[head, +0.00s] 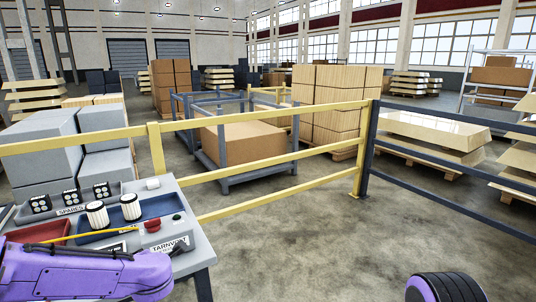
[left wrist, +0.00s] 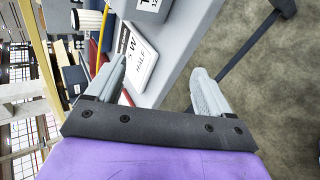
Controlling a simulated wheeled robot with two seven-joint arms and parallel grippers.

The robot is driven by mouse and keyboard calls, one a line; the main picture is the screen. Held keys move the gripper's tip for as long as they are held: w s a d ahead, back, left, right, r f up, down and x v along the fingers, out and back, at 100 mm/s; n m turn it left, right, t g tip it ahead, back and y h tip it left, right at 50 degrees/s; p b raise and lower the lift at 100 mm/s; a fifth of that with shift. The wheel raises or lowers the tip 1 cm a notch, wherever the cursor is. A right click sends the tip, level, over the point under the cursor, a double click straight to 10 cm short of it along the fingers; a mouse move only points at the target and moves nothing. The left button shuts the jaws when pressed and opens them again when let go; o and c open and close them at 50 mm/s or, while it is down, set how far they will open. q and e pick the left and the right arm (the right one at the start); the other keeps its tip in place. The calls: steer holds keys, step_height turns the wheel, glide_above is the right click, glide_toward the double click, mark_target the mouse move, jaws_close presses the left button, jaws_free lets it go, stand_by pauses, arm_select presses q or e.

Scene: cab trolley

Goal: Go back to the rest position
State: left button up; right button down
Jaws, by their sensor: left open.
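My left arm, purple, reaches in from the left in the head view, low over the front of the grey trolley top (head: 196,245). Its gripper is partly in view at the trolley's front right corner. In the left wrist view my left gripper (left wrist: 158,68) is open, its two grey fingers spread with nothing between them. A white card with black print (left wrist: 138,62) lies beyond the left finger. In the head view, part of my right arm shows at the bottom right; its gripper is out of frame.
On the trolley are a blue tray (head: 111,238), two white ribbed cylinders (head: 97,214) (head: 131,206), a red tray (head: 35,232), a yellow rod (head: 75,234) and several black blocks. A yellow railing (head: 280,117) runs behind. The floor (head: 320,245) to the right is clear.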

arm_select(q)
steer(key=s+d+f+m+h, duration=0.1)
steer(key=s+d+f+m, duration=0.1)
steer(key=s+f+m, duration=0.55)
steer(key=s+d+f+m+h, duration=0.15)
steer(key=s+f+m, duration=0.3)
steer(key=f, duration=0.55)
steer(key=s+a+f+m+g, duration=0.1)
steer(key=s+f+m, duration=0.3)
steer(key=s, duration=0.8)
steer(key=s+f+m+g, duration=0.4)
steer(key=s+f, duration=0.3)
steer(key=s, duration=0.5)
steer(key=shift+a+h, duration=0.4)
steer(key=shift+h, duration=0.05)
steer(key=shift+s+r, duration=0.1)
